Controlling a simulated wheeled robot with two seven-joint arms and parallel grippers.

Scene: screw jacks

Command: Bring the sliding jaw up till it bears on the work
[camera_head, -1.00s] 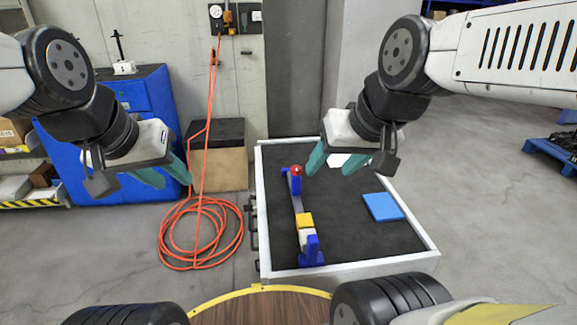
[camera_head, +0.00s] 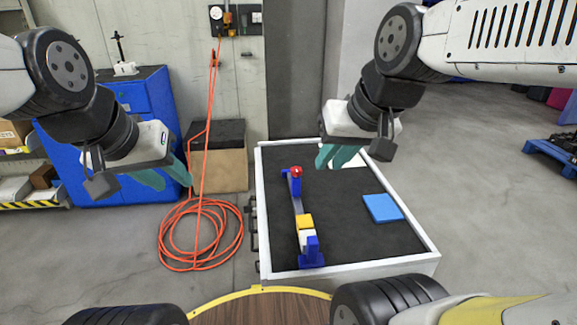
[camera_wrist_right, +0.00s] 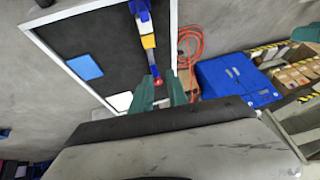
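The screw jack stands on the dark tray. It has a red knob (camera_head: 296,170) on a blue end post (camera_head: 295,186), a grey bar, a yellow block (camera_head: 304,221), a whitish block (camera_head: 307,238) and a blue end piece (camera_head: 312,253). Yellow and whitish blocks sit side by side; I cannot tell whether they touch. My right gripper (camera_head: 336,158) hangs above and right of the knob, empty. In the right wrist view its teal fingers (camera_wrist_right: 157,96) are apart, with the knob (camera_wrist_right: 157,81) beyond them. My left gripper (camera_head: 168,175) is open and empty, left of the tray.
A blue flat block (camera_head: 382,208) lies on the right of the tray (camera_head: 350,268), which has a raised pale rim. A white patch (camera_head: 347,160) lies at its back. An orange hose (camera_head: 200,235) coils on the floor to the left, by a blue cabinet (camera_head: 150,100).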

